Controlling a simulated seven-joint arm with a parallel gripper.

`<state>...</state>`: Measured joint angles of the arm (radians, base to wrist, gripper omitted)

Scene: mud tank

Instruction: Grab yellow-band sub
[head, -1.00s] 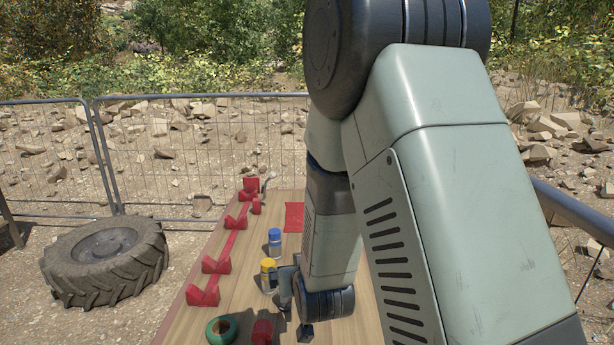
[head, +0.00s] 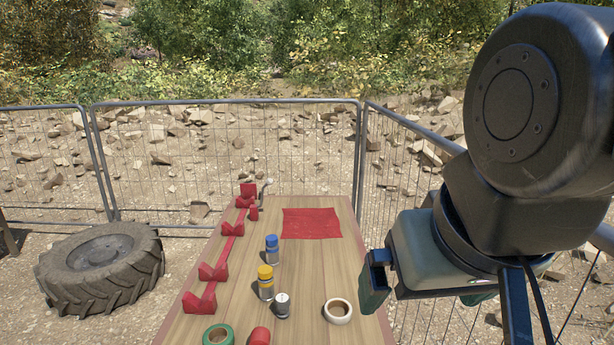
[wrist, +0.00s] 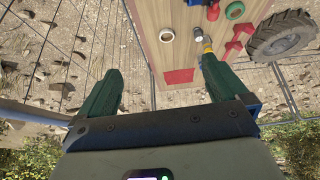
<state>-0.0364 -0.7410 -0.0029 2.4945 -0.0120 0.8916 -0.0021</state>
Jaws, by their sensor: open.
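The yellow-band sub (head: 265,284) is a small upright cylinder with a yellow top and a grey body marked with yellow. It stands on the wooden table, between a blue-topped cylinder (head: 272,249) behind it and a grey, light-topped cylinder (head: 282,306) in front. In the wrist view its yellow top (wrist: 207,42) shows just beyond the tip of the right-hand finger, which hides part of that area. My gripper (wrist: 158,75) has two green fingers spread wide with nothing between them. In the head view it is right of the table, raised and well apart from the sub.
A white ring (head: 338,311) lies at the table's right front. A green ring (head: 218,335) and a red cylinder (head: 260,337) are at the front. A red rack (head: 213,273) runs along the left side. A red mat (head: 311,224) lies flat farther back. Mesh fencing surrounds the table.

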